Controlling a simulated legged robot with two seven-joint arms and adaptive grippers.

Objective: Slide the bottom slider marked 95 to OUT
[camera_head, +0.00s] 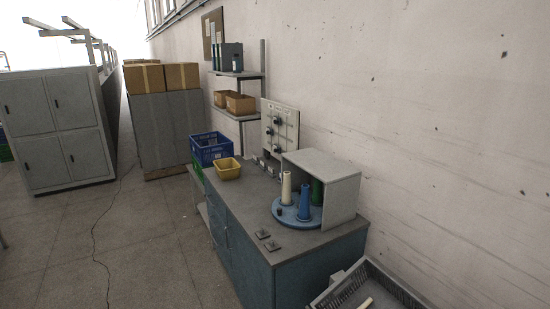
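A pale upright panel (268,134) with several dark knobs or sliders stands at the back of the workbench, near the wall. A dark slider-like part (277,153) sits low on the panel. The marking 95 and the word OUT are too small to read, and I cannot tell the slider's position. The grey open-fronted box partly hides the panel's lower right. Neither of my grippers is in view.
Grey cabinets (50,130) stand left. A cable (97,240) crosses otherwise open floor. A tray (375,290) is lower right.

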